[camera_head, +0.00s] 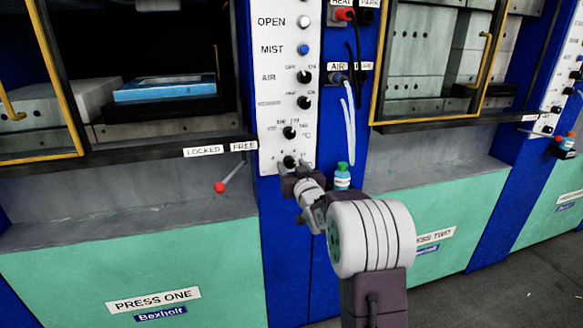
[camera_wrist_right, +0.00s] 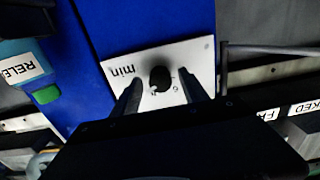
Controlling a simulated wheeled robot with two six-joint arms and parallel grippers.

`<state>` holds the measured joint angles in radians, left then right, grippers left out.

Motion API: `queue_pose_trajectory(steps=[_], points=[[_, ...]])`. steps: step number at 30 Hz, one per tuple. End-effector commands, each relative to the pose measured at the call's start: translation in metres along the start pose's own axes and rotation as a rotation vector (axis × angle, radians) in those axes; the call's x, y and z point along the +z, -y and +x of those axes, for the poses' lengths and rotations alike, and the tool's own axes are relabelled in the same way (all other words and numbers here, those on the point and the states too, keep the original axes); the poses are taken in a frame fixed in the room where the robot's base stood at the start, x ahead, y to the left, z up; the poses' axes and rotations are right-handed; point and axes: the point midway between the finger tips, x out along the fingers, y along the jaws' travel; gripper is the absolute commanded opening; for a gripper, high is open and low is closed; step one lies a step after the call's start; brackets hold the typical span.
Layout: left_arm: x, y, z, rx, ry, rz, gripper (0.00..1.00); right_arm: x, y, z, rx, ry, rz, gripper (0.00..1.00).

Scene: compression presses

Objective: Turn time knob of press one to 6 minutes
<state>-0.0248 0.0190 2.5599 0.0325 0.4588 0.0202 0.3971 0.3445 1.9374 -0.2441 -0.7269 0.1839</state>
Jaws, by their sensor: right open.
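Press one (camera_head: 130,270) has a white control panel (camera_head: 272,95) with several black knobs. The time knob (camera_head: 289,162) is the lowest one, and my right gripper (camera_head: 293,178) is just in front of it. In the right wrist view the black time knob (camera_wrist_right: 160,79) sits on the white panel by the label "min". My right gripper (camera_wrist_right: 160,92) is open, with one finger on each side of the knob and gaps visible between. The knob's exact pointer setting is too small to read. My left gripper is not in view.
A lever with a red ball (camera_head: 220,187) juts out left of the panel, under the LOCKED/FREE labels. A release bottle (camera_head: 342,177) with a green cap stands right of my gripper. Hoses (camera_head: 349,100) hang from the blue post. Press two (camera_head: 440,190) is to the right.

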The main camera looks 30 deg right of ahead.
Motion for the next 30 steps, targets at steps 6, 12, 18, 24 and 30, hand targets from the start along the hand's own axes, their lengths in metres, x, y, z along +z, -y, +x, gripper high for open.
queue_pose_trajectory(steps=[6, 12, 18, 24, 30], points=[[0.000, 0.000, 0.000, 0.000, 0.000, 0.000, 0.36, 0.000, 0.000, 0.006, 0.000, 0.001, 0.000, 0.52], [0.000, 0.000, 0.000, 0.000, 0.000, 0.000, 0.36, 0.000, 0.000, 0.005, 0.000, 0.001, 0.000, 0.24], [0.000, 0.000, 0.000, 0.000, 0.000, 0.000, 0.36, 0.000, 0.000, 0.005, 0.000, 0.001, 0.000, 0.00], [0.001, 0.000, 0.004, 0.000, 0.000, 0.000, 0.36, 0.002, 0.000, 0.005, 0.000, 0.001, -0.031, 0.00], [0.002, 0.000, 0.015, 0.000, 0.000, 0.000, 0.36, 0.003, 0.000, 0.005, 0.000, 0.000, -0.138, 0.00]])
